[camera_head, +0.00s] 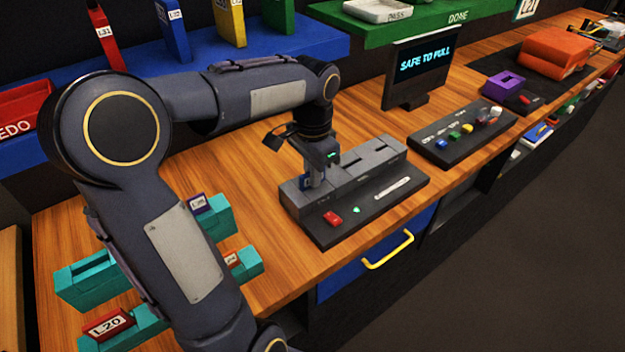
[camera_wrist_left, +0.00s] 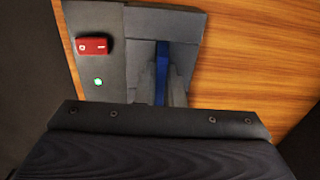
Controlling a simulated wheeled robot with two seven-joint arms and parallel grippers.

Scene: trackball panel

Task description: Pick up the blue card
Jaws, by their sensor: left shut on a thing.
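The blue card (camera_wrist_left: 161,72) stands upright in the left slot of a grey reader dock (camera_head: 357,160). A small blue part of it also shows in the head view (camera_head: 305,181). My left gripper (camera_head: 316,182) points down over that slot and is shut on the card. The fingers hide most of the card, and I cannot tell how deep it sits. A green light (camera_wrist_left: 98,82) glows on the dock panel beside a red piece (camera_wrist_left: 95,46). My right gripper is in neither view.
A screen (camera_head: 422,62) behind the dock reads "SAFE TO PULL". Teal holders (camera_head: 85,280) with cards stand at the left. A panel with a trackball and coloured buttons (camera_head: 462,135) is to the right. Bare wood lies in front of the dock's left end.

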